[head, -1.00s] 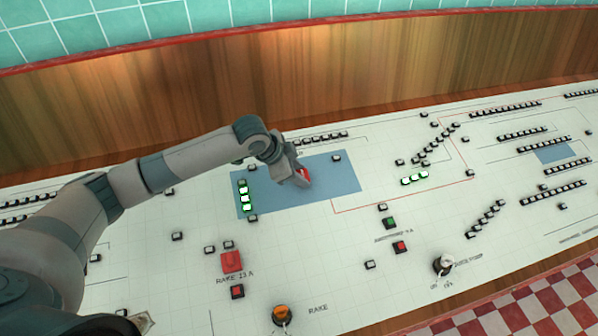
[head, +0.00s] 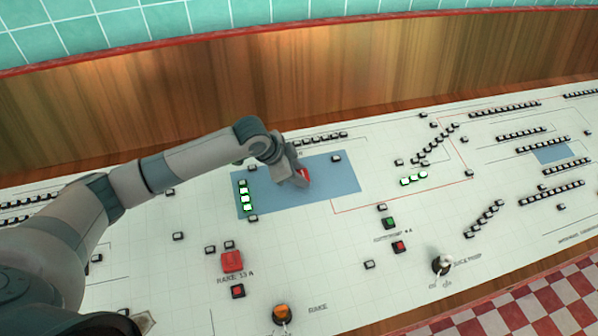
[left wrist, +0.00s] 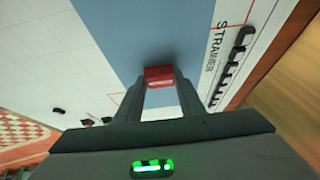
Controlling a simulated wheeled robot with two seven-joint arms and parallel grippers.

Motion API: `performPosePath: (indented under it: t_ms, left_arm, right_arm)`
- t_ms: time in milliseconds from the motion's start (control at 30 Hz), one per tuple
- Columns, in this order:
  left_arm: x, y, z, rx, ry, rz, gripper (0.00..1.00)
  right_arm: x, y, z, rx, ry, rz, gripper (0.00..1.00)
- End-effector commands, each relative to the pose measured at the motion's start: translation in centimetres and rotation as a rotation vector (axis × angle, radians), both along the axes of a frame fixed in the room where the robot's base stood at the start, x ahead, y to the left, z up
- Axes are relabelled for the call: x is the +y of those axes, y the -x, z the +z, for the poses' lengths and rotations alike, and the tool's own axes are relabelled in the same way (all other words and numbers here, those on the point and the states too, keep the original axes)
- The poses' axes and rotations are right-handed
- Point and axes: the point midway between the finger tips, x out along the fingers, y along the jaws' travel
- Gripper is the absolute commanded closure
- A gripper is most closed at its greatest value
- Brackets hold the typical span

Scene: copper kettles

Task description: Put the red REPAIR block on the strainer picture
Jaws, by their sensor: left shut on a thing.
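The strainer picture (head: 335,185) is a flat blue-grey rectangle on the white panel. In the left wrist view its blue area (left wrist: 150,35) lies beside the printed word STRAINER. My left gripper (head: 301,176) is over the middle of this rectangle, pointing down. It is shut on the small red REPAIR block (head: 305,172), which shows between the fingertips in the left wrist view (left wrist: 158,73). The block is over the blue area; I cannot tell whether it touches it. The fingers partly hide it. My right gripper is not in view.
Lit white-green buttons (head: 245,198) line the rectangle's left edge, and a small button (head: 336,158) is near its top edge. A larger red block (head: 232,261) sits at RAKE 13 A. A wooden wall (head: 300,80) rises behind the panel.

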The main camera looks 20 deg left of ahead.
Motion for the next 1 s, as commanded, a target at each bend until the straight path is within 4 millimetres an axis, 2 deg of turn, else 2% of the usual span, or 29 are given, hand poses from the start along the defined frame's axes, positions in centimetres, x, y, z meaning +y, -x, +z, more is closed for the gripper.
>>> performPosePath:
  t_ms: [1000]
  left_arm:
    - [0.05, -0.08, -0.54, 0.0, 0.0, 0.0, 0.86]
  right_arm:
    - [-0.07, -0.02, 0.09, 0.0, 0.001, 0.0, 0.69]
